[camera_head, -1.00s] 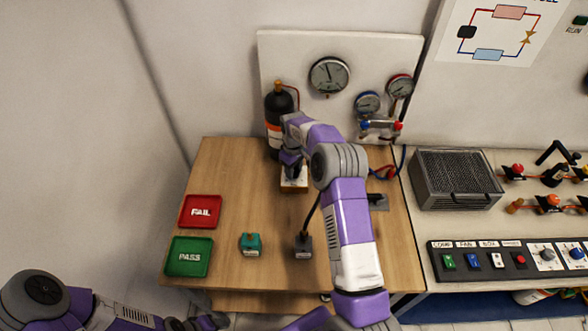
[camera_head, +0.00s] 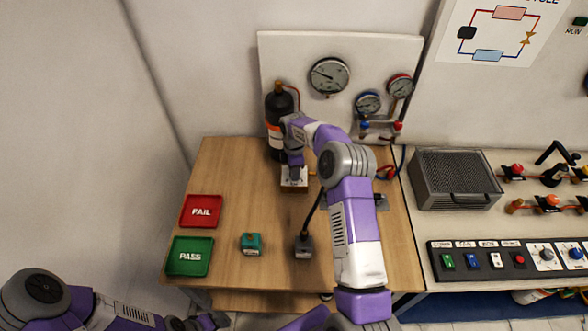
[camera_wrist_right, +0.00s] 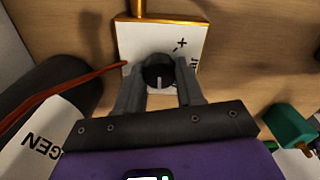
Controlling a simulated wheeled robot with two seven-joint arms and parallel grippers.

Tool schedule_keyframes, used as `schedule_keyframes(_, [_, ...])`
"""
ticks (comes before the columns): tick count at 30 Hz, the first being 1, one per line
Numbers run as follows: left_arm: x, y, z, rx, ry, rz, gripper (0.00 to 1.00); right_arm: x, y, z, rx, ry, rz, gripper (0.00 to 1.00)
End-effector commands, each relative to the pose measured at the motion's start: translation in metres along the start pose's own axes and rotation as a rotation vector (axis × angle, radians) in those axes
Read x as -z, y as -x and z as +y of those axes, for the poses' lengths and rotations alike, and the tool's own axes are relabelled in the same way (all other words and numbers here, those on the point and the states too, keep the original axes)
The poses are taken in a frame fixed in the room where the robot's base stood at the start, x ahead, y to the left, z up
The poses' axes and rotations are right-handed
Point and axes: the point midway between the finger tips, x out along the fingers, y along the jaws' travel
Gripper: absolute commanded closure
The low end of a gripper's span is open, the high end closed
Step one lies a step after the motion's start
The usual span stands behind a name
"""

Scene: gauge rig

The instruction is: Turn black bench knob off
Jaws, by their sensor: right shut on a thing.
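The black bench knob (camera_wrist_right: 158,72) is a small round knob with a white pointer line, on a white-topped block (camera_wrist_right: 135,35) with a "+" mark and brass edge. In the wrist view its line points down toward my wrist. My right gripper (camera_wrist_right: 158,78) is shut on the knob, one finger on each side. In the head view my right gripper (camera_head: 295,174) reaches down onto the block (camera_head: 290,184) and hides the knob. My left gripper (camera_head: 207,322) is at the bottom edge, low and partly cut off; its jaws are unclear.
A black gas bottle (camera_head: 279,105) stands just behind the block, beside my right wrist. A large gauge (camera_head: 329,76) hangs on the back panel. A red FAIL tray (camera_head: 202,224), green PASS tray (camera_head: 207,243) and teal part (camera_head: 251,238) lie on the wooden bench.

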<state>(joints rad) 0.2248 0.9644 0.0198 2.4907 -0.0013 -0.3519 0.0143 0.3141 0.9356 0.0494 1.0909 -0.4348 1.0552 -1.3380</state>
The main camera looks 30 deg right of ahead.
Motion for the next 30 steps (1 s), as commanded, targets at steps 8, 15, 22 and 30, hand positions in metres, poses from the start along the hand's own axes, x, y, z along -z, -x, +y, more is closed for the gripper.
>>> schedule_keyframes(8, [-0.0001, 0.0026, 0.001, 0.0, 0.0, 0.0, 0.46, 0.0003, 0.0019, 0.0006, -0.005, 0.259, 0.001, 0.93])
schedule_keyframes(15, [-0.0002, 0.0043, 0.0016, 0.0, 0.0, 0.0, 0.46, -0.0001, 0.0018, 0.0003, -0.005, 0.461, 0.001, 0.93])
schedule_keyframes(22, [-0.0002, 0.0055, 0.002, 0.0, 0.0, 0.0, 0.46, 0.0001, 0.0019, 0.0001, -0.005, 0.601, 0.001, 0.93])
schedule_keyframes(30, [-0.0003, 0.0062, 0.0023, 0.0, 0.0, 0.0, 0.46, -0.0003, 0.0018, 0.0, -0.005, 0.685, 0.0, 0.93])
